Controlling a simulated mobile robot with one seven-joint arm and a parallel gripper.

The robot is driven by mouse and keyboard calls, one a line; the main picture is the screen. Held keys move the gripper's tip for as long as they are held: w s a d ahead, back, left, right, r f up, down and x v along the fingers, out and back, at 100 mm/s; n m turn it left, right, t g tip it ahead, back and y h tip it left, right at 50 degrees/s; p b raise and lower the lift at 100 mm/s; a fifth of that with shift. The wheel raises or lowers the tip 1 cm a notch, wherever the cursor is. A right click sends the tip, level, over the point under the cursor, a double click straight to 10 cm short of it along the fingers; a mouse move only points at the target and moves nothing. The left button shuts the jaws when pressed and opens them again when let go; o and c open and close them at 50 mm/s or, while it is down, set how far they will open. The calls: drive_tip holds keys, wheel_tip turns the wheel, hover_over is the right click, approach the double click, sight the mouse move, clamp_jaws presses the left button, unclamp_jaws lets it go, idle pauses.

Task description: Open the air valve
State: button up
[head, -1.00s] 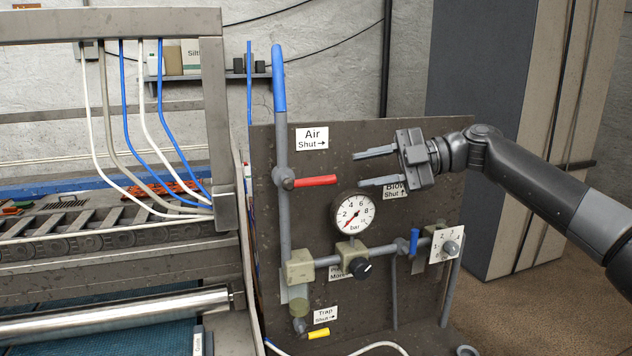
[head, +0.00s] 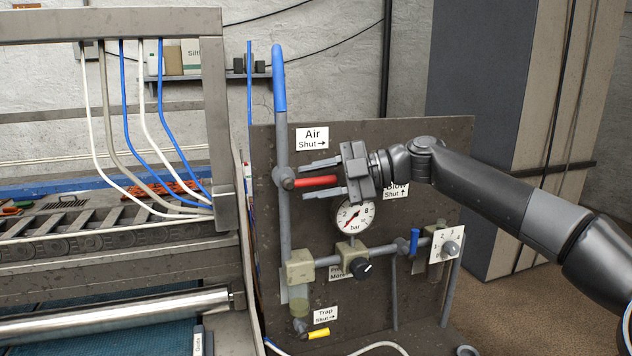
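The air valve's red lever (head: 314,181) points right from its grey body on the vertical pipe (head: 284,215), below the label "Air Shut →" (head: 312,138). It lies in the direction of the label's arrow. My gripper (head: 321,180) is open, reaching in from the right. One finger shows above the red lever and one below it, with gaps visible between fingers and lever. The lever's right end is close to the gripper's palm. I cannot tell the exact depth between fingers and lever.
A pressure gauge (head: 354,215) sits just below my gripper. A blue lever (head: 414,241), a black knob (head: 360,268) and a yellow trap lever (head: 318,334) are lower on the dark panel (head: 440,150). The machine frame (head: 217,130) stands left.

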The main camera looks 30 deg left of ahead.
clamp_jaws()
